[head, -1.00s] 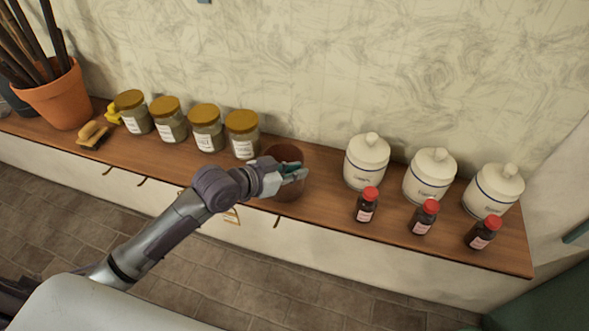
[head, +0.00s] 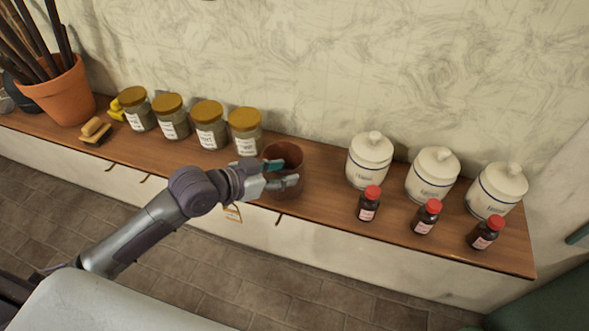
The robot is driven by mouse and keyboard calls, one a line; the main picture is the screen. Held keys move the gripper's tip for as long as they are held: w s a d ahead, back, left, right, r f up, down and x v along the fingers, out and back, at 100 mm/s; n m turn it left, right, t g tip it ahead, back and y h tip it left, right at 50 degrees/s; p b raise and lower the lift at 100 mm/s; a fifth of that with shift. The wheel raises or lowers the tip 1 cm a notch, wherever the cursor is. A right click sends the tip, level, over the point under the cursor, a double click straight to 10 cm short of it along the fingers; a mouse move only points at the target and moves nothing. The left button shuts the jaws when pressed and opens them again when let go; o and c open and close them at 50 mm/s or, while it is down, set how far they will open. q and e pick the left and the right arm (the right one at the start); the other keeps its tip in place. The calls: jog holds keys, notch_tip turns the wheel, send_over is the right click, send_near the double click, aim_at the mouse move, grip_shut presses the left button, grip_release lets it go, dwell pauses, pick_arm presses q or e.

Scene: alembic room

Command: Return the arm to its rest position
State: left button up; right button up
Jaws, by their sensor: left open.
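My left arm reaches in from the lower left over the front edge of the wooden shelf. My left gripper (head: 281,174) is open, its fingers at the near left side of a brown cylindrical pot (head: 287,157). The fingers hide part of the pot's near side. I cannot tell whether they touch it. The pot stands upright on the wooden shelf (head: 325,204). My right gripper is not in view.
Several gold-lidded glass jars (head: 209,127) stand left of the pot. White lidded canisters (head: 369,162) and red-capped bottles (head: 367,205) stand to its right. A brush (head: 95,133) and a terracotta pot of sticks (head: 65,95) are far left. Open floor (head: 190,279) lies in front.

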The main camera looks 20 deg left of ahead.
pick_arm(q)
jog(key=v, duration=0.7)
jog(key=s+f+n+g+y, duration=0.5)
jog(key=s+f+g+y, duration=0.15)
jog(key=s+f, duration=0.95)
jog(key=s+f+g+b, duration=0.25)
jog(key=f+b, duration=0.55)
jog(key=f, duration=2.2)
jog(key=s+a+f+b, duration=0.1)
jog(key=s+f+b, duration=0.2)
jog(key=s+f, duration=0.6)
jog(key=s+a+f+y+b, duration=0.1)
jog(key=s+a+f+b, duration=0.1)
jog(key=s+f, duration=0.7)
notch_tip(320, 180, down, 7)
jog(key=shift+a+f+b, duration=0.1)
jog(key=shift+a+b, duration=0.1)
jog(key=shift+b, duration=0.6)
jog(key=shift+s, duration=0.1)
